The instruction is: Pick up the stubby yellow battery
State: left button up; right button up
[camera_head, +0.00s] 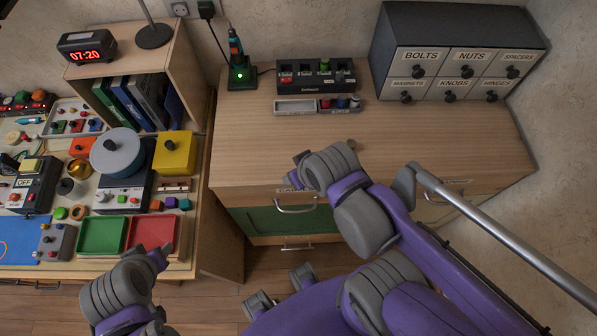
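I cannot make out a stubby yellow battery for certain. A black dock (315,77) with several slots stands at the back of the wooden cabinet, with a green-topped piece upright in it. In front of it is a small grey tray (296,107), and beside that are small red, dark and blue cylinders (341,103), too small to identify. My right gripper (296,172) is over the cabinet's front edge, apart from the dock; its fingers are mostly hidden by its wrist. My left gripper (160,256) is low, in front of the left table, fingers barely visible.
A grey drawer unit (448,62) stands at the back right. A green-lit stand (241,75) is left of the dock. The left table holds green (103,235) and red (152,233) trays and a yellow box (174,154).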

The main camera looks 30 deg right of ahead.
aim_at(351, 143)
jog(key=z, duration=1.75)
jog(key=k+l+z, duration=0.3)
